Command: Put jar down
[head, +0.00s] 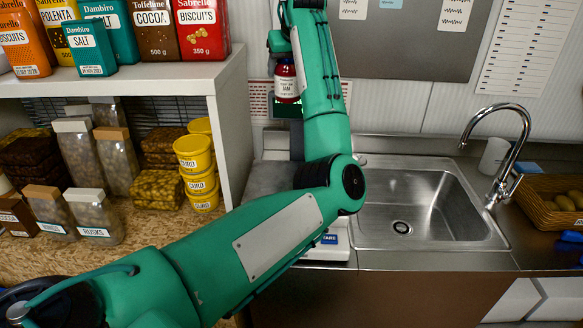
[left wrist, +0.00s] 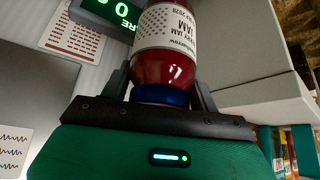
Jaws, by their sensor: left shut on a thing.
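The jar (head: 287,84) is a red jam jar with a white label, held up in front of the back wall, right of the shelf. In the left wrist view, the jar (left wrist: 164,62) sits between the two dark fingers of my left gripper (left wrist: 160,90), which is shut on it near its blue end. My green left arm hides most of this gripper in the head view. My right gripper is not in view.
A weighing scale (head: 328,252) is largely hidden behind my arm; its lit display (left wrist: 108,12) shows near the jar. A steel sink (head: 420,205) with tap (head: 500,160) lies right. A stocked white shelf (head: 232,120) stands left, and a wicker basket (head: 545,200) far right.

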